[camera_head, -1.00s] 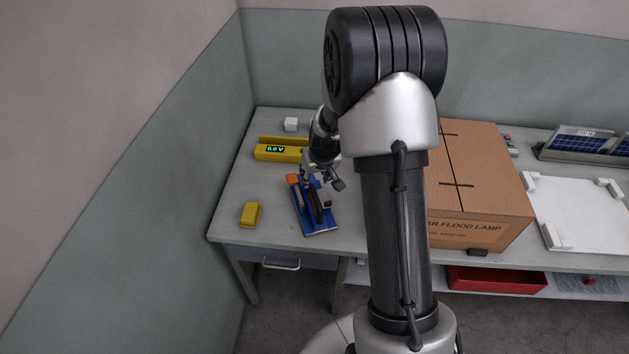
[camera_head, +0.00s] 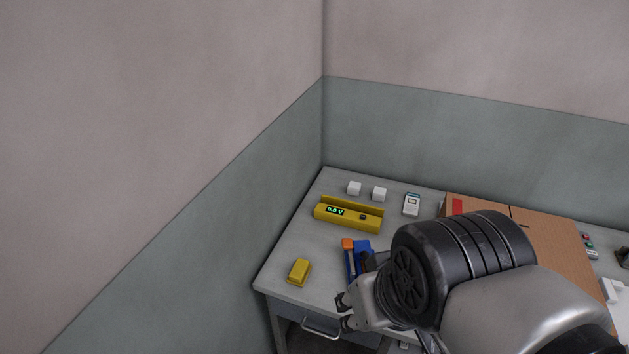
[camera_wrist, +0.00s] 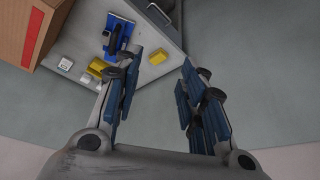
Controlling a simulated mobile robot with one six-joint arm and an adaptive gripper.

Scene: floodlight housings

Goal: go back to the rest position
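My gripper (camera_wrist: 162,58) is open and empty in the wrist view. In the head view my bent arm fills the lower right and partly hides the bench. The gripper end (camera_head: 345,311) shows there over the bench's front edge. The blue fixture with an orange part (camera_head: 358,256) lies on the bench behind my arm, partly hidden. It also shows in the wrist view (camera_wrist: 117,36), apart from the fingers.
The grey bench (camera_head: 285,284) carries a yellow block (camera_head: 299,271), a yellow meter (camera_head: 348,216) reading 0.0 V, white cubes (camera_head: 354,188) and a white handheld device (camera_head: 411,204). A cardboard box (camera_head: 570,236) stands right. Walls close off the left and back.

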